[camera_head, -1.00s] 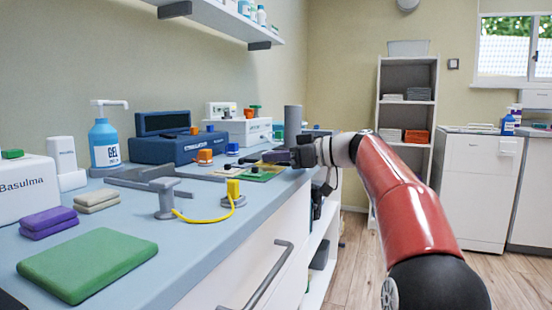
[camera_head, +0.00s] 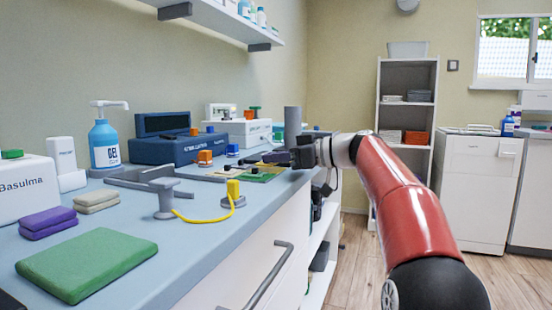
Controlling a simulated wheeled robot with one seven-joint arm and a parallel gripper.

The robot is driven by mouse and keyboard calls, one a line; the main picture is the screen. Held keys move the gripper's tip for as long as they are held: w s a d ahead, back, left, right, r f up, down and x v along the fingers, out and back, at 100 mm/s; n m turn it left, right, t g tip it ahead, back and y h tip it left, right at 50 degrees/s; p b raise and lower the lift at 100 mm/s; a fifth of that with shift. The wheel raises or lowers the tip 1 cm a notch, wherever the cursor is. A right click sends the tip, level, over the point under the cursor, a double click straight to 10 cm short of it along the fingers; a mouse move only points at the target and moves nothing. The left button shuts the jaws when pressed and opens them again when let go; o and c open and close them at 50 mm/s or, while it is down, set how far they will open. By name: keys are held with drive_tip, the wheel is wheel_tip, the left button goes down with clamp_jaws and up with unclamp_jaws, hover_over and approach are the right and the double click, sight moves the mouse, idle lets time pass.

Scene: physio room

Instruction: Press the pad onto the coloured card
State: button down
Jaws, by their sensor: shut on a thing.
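The coloured card (camera_head: 262,175) lies on the blue-grey counter near its right edge, with green and yellow parts showing. My gripper (camera_head: 290,157) is over the counter, just above the far right side of the card. It is shut on a small dark pad (camera_head: 275,157), which shows at the left of the fingers. The fingers and the pad are small in this view, and I cannot tell whether the pad touches the card.
A yellow block with a yellow cable (camera_head: 233,188) and a grey clamp (camera_head: 165,198) stand nearer. A grey cylinder (camera_head: 292,125) rises behind my gripper. A blue case (camera_head: 178,148) and gel bottle (camera_head: 104,145) are left. A green mat (camera_head: 87,263) lies in front.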

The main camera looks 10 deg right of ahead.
drive_tip(key=shift+f+b, duration=0.75)
drive_tip(key=shift+b, duration=0.35)
idle(2.8)
drive_tip(key=shift+r, duration=0.1)
idle(1.6)
drive_tip(key=c, duration=1.4)
unclamp_jaws()
drive_tip(key=shift+c, duration=0.2)
drive_tip(key=v, duration=0.8)
drive_tip(key=shift+w, duration=0.1)
